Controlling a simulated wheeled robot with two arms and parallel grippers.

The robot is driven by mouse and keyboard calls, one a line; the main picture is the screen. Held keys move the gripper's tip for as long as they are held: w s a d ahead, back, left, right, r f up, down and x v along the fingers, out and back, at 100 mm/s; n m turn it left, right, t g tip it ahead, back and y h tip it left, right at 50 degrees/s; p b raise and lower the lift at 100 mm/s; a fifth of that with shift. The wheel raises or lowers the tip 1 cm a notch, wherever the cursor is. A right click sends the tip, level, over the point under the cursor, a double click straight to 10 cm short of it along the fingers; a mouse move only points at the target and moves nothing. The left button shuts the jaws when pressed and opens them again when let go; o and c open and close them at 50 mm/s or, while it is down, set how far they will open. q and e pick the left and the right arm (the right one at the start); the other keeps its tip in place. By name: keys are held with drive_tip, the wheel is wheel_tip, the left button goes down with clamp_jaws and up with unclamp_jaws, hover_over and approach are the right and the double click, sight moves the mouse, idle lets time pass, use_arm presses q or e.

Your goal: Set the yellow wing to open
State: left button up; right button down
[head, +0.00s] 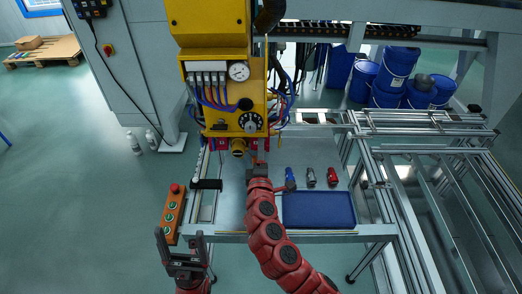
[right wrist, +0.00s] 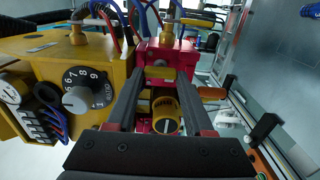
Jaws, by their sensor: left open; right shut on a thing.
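My right gripper (head: 257,162) is up at the underside of the yellow machine head. In the right wrist view its two dark fingers (right wrist: 161,76) are closed around a small yellow wing (right wrist: 160,72) in front of a red block (right wrist: 167,56). The fingers hide part of the wing, and its exact angle is hard to tell. A round yellow-and-black knob (right wrist: 166,115) shows between the fingers, closer to the camera. My left gripper (head: 180,240) is open and empty at lower left, near the orange button box.
The yellow panel has a numbered dial (head: 250,122), a gauge (head: 238,72) and hoses close to my right gripper. Below lie a blue tray (head: 319,224) and several small coloured parts (head: 310,177). The orange button box (head: 172,214) is at left.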

drive_tip(key=shift+f, duration=0.15)
drive_tip(key=shift+c, duration=1.4)
unclamp_jaws()
drive_tip(key=shift+s, duration=0.1)
